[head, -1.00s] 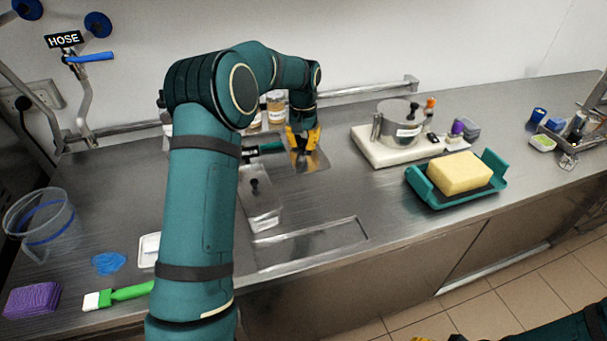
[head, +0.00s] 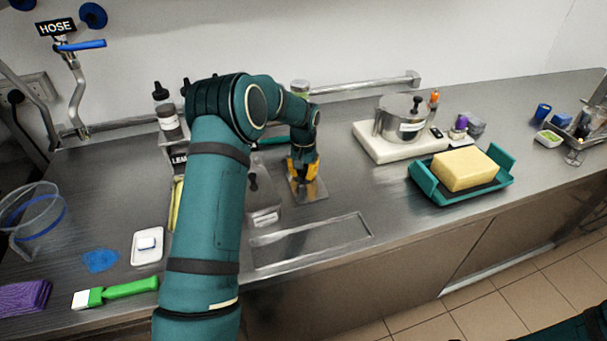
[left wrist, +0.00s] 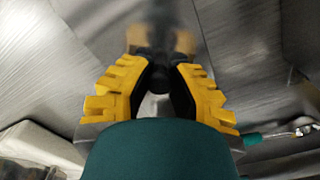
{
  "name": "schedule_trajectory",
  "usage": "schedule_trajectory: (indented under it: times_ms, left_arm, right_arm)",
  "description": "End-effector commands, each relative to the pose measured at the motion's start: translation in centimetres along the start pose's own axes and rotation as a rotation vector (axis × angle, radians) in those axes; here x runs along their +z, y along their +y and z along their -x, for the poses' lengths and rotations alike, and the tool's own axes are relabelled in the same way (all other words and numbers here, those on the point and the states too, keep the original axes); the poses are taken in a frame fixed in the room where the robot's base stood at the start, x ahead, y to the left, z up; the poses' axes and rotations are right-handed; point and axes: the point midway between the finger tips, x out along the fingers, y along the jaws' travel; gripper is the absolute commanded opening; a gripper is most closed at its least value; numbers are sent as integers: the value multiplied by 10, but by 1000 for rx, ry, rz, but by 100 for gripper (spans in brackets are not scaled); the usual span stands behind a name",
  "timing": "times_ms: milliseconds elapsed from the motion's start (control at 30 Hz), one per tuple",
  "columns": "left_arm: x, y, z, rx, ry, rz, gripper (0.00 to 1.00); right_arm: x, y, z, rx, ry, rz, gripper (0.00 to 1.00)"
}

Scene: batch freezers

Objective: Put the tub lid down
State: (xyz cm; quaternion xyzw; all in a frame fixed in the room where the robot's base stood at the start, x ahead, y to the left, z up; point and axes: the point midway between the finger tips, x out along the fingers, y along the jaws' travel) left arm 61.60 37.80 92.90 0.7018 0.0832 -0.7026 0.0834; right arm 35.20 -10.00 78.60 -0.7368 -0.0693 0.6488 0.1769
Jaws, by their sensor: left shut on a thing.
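My left gripper (head: 303,172) has yellow fingers and is shut on the black knob (left wrist: 158,78) of a flat metal tub lid (head: 310,190). The lid is below the fingers, behind the rectangular opening in the counter (head: 312,241). I cannot tell whether the lid touches the counter. In the left wrist view the fingers (left wrist: 158,88) close around the knob, and the metal below is blurred. Another metal lid with a black knob (head: 253,183) sits just left of the held lid, partly hidden by my left arm. My right gripper is out of view.
A white board (head: 375,150) with a metal pot (head: 398,120) stands at the back right. A teal tray (head: 435,193) holds a yellow block (head: 465,168). Bare counter lies right of the held lid.

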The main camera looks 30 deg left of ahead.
Motion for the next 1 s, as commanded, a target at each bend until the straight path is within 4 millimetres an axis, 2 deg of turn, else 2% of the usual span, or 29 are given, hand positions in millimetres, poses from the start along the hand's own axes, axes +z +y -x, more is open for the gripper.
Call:
schedule_trajectory:
  times_ms: [400, 433, 500, 833, 1000]
  left_arm:
    - [0, 0, -7, 0, 1, -1, 0]
    - [0, 0, -7, 0, 1, -1, 26]
    - [0, 0, -6, 0, 1, -1, 46]
    - [0, 0, -4, 0, 2, 0, 46]
    - [-1, 0, 14, 0, 5, 0, 46]
  right_arm:
    - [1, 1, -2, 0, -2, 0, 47]
    - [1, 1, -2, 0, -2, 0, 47]
    - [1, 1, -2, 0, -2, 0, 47]
    - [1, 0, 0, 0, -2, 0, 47]
    - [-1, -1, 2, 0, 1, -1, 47]
